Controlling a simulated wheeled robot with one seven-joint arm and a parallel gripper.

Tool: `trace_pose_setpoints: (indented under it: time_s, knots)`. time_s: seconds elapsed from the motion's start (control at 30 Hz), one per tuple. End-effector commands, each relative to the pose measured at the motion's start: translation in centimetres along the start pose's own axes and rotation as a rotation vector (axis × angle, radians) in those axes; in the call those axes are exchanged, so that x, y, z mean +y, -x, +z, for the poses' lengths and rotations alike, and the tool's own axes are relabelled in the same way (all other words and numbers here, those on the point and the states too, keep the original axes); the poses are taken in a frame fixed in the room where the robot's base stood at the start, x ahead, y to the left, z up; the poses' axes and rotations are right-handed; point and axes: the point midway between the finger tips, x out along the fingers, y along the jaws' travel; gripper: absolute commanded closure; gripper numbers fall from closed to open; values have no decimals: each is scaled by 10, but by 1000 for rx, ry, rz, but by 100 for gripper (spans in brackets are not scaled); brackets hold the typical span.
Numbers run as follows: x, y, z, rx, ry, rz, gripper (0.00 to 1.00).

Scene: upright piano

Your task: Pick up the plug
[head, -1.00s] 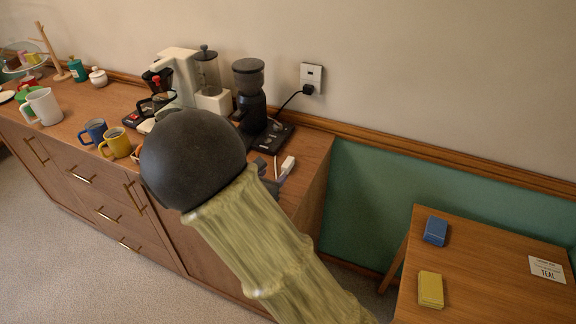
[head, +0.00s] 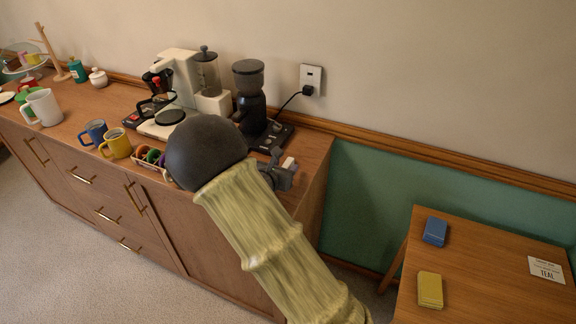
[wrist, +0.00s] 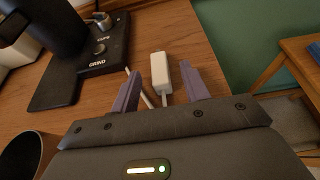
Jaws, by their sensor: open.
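A small white plug (wrist: 159,72) lies on the wooden counter near its right end. Its thin cable runs back towards my gripper. In the head view the plug (head: 289,163) shows only in part, just behind my gripper (head: 279,176). In the wrist view my gripper (wrist: 161,88) is open, with one purple finger on each side of the plug's near end and cable. The plug's body reaches beyond the fingertips and lies closer to the right finger. Nothing is held. I cannot tell the fingers' height above the counter.
A black grinder (head: 249,98) on a dark base (wrist: 98,58) stands left of the plug. A black plug sits in the wall outlet (head: 311,78). The counter (head: 316,150) ends just to the right. A lower table (head: 480,270) stands beyond a gap.

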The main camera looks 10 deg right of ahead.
Motion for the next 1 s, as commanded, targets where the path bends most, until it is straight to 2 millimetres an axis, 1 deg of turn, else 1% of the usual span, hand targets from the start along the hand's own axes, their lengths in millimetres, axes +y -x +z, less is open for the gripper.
trace_pose_setpoints:
  time_s: [0.1, 0.2, 0.3, 0.83, 0.87, 0.9, 0.97, 1.0]
  knots:
    - [0, -19, 5, -1, 1, -3, 55]
    - [0, -33, 4, -1, 0, -4, 55]
    - [0, -40, 4, 0, 1, -1, 55]
    - [0, -41, 4, 0, -1, -2, 55]
    - [0, -41, 4, 0, -1, -2, 58]
    - [0, -41, 4, 0, 0, -1, 66]
    - [0, -41, 4, 0, 0, -1, 78]
    - [1, -41, 3, 0, 0, -1, 86]
